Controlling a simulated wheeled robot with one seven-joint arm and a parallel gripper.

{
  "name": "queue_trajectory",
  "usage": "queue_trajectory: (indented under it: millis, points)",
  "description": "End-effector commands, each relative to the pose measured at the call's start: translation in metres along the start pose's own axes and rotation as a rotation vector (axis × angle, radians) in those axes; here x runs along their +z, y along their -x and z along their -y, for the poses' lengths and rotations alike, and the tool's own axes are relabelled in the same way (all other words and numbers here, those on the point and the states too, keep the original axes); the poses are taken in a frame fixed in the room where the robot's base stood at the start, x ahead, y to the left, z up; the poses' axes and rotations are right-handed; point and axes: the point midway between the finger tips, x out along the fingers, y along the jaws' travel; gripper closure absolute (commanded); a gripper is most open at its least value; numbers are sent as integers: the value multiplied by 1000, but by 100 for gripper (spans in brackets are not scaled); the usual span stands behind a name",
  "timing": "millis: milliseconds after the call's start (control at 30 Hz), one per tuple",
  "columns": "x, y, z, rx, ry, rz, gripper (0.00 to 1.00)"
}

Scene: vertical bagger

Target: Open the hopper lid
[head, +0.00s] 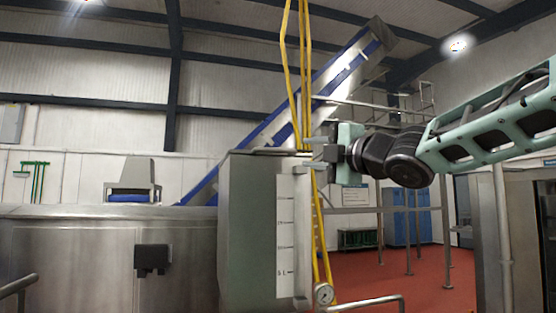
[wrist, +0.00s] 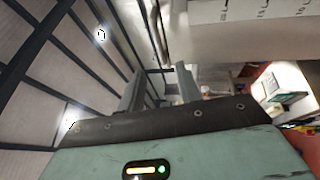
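The hopper (head: 247,225) is a tall grey metal box with a white level scale on its right face. Its lid (head: 268,152) is a thin plate lying flat on top and looks shut. My gripper (head: 312,152) is at the lid's right side, about level with the hopper's top, fingers pointing left toward it. The two fingers are apart, and in the wrist view the gripper (wrist: 160,80) also shows a gap between them. A narrow grey curved bar (wrist: 155,35) shows beyond the gap; I cannot tell whether it is a lid handle. No contact can be made out.
Yellow hoses (head: 304,60) hang down close behind my gripper. A blue inclined conveyor (head: 335,80) rises behind the hopper. A steel tank (head: 70,255) stands at the left. Red floor (head: 400,285) is open further right.

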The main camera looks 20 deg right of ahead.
Motion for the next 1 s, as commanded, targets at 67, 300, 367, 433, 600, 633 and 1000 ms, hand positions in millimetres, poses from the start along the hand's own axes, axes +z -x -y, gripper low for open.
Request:
queue_trajectory:
  millis: [67,300,367,433,600,633,1000]
  points:
    - [0,-19,-4,-3,-1,-2,66]
    - [0,-70,-4,-3,-2,-1,66]
    - [0,-81,-5,-2,-1,-1,66]
    - [0,-93,-4,-2,-2,-1,66]
    - [0,-114,-4,-1,-2,-1,66]
    - [0,-116,-3,-1,-1,-1,66]
    - [0,-123,-2,1,-1,0,66]
